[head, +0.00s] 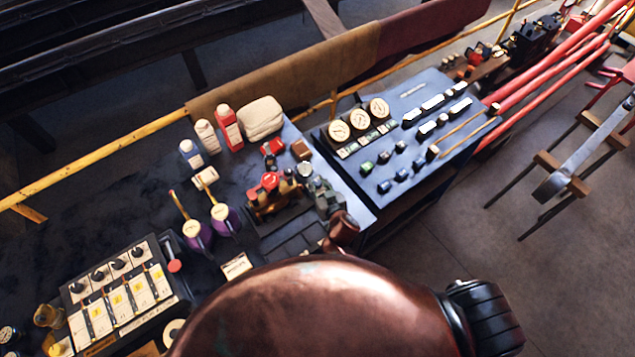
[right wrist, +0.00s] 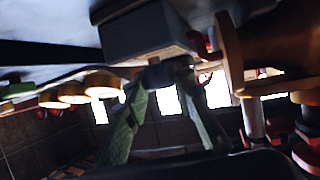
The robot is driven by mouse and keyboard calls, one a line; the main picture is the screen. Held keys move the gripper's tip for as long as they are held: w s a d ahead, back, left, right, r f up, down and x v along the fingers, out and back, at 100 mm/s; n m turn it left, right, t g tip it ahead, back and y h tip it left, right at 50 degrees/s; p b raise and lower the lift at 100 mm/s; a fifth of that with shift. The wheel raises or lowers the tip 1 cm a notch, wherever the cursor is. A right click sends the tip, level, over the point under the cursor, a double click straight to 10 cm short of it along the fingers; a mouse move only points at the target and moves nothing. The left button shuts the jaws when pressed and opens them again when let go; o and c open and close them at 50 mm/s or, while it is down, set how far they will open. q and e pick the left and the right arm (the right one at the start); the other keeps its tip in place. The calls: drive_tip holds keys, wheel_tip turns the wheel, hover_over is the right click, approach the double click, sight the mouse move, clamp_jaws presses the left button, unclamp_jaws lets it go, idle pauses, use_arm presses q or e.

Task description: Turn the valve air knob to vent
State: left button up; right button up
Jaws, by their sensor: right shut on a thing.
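A brass valve assembly (head: 265,205) with red knobs stands on the dark bench, left of the blue gauge panel. My right gripper (head: 318,196) is at its right side, at the end of my copper-coloured arm. In the right wrist view, the green fingers of my right gripper (right wrist: 168,85) close on a small dark piece (right wrist: 165,73) beside a grey block (right wrist: 145,32). This piece appears to be the valve air knob; its markings and pointer are hidden. My left gripper is in neither view.
A blue panel (head: 405,150) with gauges and several knobs is right of the assembly. Purple oilers (head: 224,218), bottles and a rag (head: 261,118) stand to the left. A switch box (head: 120,290) is at lower left. Open floor (head: 440,240) lies at right.

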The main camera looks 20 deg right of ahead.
clamp_jaws()
